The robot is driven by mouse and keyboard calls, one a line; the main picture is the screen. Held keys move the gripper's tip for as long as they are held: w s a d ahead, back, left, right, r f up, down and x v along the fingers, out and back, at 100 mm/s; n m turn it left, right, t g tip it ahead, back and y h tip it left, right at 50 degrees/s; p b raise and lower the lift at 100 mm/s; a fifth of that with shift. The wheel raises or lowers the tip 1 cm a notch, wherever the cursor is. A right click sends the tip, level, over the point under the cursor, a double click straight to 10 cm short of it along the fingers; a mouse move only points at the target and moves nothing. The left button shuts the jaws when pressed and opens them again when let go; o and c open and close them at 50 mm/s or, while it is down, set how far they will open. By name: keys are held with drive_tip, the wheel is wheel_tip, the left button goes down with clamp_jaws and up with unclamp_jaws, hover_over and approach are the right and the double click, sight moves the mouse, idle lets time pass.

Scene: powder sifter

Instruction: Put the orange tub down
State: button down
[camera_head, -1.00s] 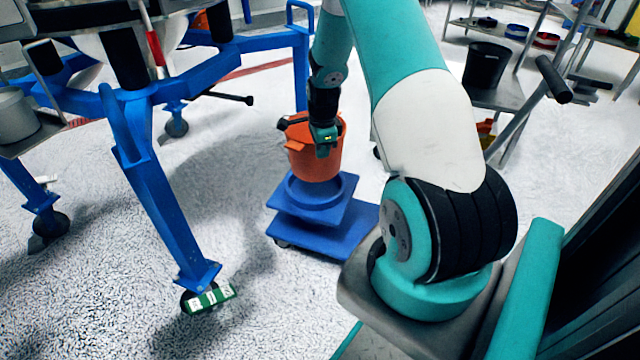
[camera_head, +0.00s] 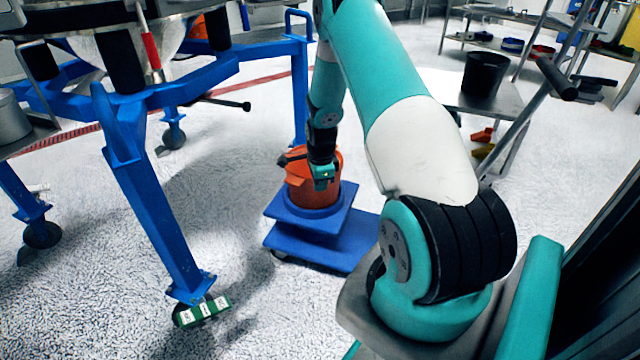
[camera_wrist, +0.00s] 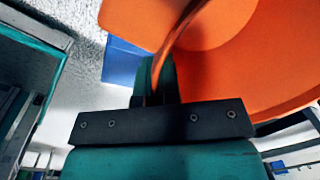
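The orange tub (camera_head: 310,198) is upright at the top of the blue wheeled stand (camera_head: 318,246), and its base appears to be in or on the stand's round blue seat. From this view I cannot tell whether its full weight rests there. My gripper (camera_head: 322,182) is at the tub's near rim, pointing down. In the wrist view, my gripper (camera_wrist: 156,82) has its fingers close around the wall of the orange tub (camera_wrist: 250,70), with the rim passing between them. The inside of the tub shows no contents in the visible part.
The blue frame (camera_head: 150,190) of a large machine stands left of the stand, its leg on a caster by a green-and-white block (camera_head: 205,308). A metal table (camera_head: 500,98) with a black bucket (camera_head: 484,74) is at the right. Open floor lies between frame and stand.

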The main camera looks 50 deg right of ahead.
drive_tip(key=c, duration=1.3)
unclamp_jaws()
drive_tip(key=shift+f, duration=0.1)
drive_tip(key=shift+c, duration=0.2)
wheel_tip(320, 180, up, 12)
drive_tip(key=p, duration=0.6)
drive_tip(key=w+a+r+n+y, duration=0.1)
drive_tip(key=w+a+r+n, duration=0.1)
drive_tip(key=a+r+n, duration=0.85)
drive_tip(key=s+a+r+n+y, duration=0.1)
drive_tip(key=s+a+r+n, duration=0.2)
drive_tip(key=a, duration=0.6)
drive_tip(key=s+a+r+n+y, duration=0.1)
drive_tip(key=s+a+r+n, duration=0.2)
drive_tip(key=a, duration=0.5)
drive_tip(key=s+a+r+n+y, duration=0.1)
drive_tip(key=s+a+r+n, duration=0.3)
drive_tip(key=s+a+n, duration=0.2)
drive_tip(key=s+a+r+n, duration=0.4)
drive_tip(key=s+a+n, duration=0.3)
drive_tip(key=s+n, duration=0.3)
drive_tip(key=shift+s+a+g+y, duration=0.25)
drive_tip(key=shift+s+g+y, duration=0.15)
drive_tip(key=shift+s, duration=0.05)
